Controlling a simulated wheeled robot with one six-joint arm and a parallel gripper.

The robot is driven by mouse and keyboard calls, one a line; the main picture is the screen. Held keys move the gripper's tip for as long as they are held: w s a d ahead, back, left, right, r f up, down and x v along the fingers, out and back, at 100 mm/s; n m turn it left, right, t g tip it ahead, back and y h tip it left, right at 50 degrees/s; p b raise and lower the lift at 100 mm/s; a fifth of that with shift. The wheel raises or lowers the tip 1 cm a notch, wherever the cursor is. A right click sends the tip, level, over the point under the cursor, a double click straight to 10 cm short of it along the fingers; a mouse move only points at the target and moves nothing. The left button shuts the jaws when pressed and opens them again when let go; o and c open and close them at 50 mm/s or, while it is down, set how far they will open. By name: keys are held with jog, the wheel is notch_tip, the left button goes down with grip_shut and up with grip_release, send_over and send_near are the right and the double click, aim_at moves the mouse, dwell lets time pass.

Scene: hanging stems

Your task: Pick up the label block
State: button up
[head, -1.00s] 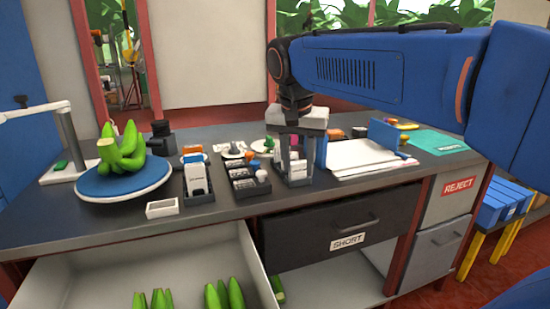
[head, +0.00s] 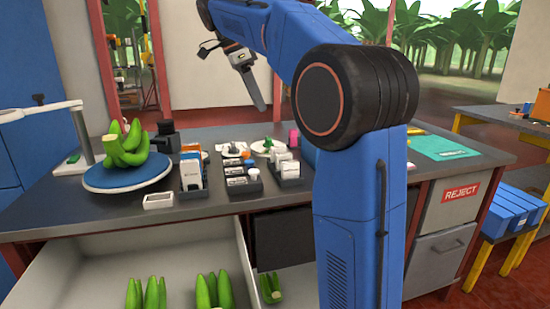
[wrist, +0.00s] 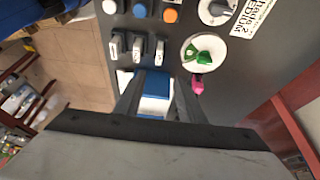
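I cannot tell for certain which is the label block. My gripper (head: 262,106) is raised above the far part of the bench, tilted, with nothing visible at its tips. In the wrist view my gripper (wrist: 157,82) has its fingers apart. A blue and white surface (wrist: 153,82) shows between them, seemingly on the bench below.
Green bananas (head: 127,148) lie on a blue turntable (head: 125,178). My arm hides the bench's right middle. An open drawer (head: 90,262) is below.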

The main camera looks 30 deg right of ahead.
aim_at(278, 148)
jog(key=x, duration=1.7)
jog(key=shift+s, duration=0.2)
grip_shut()
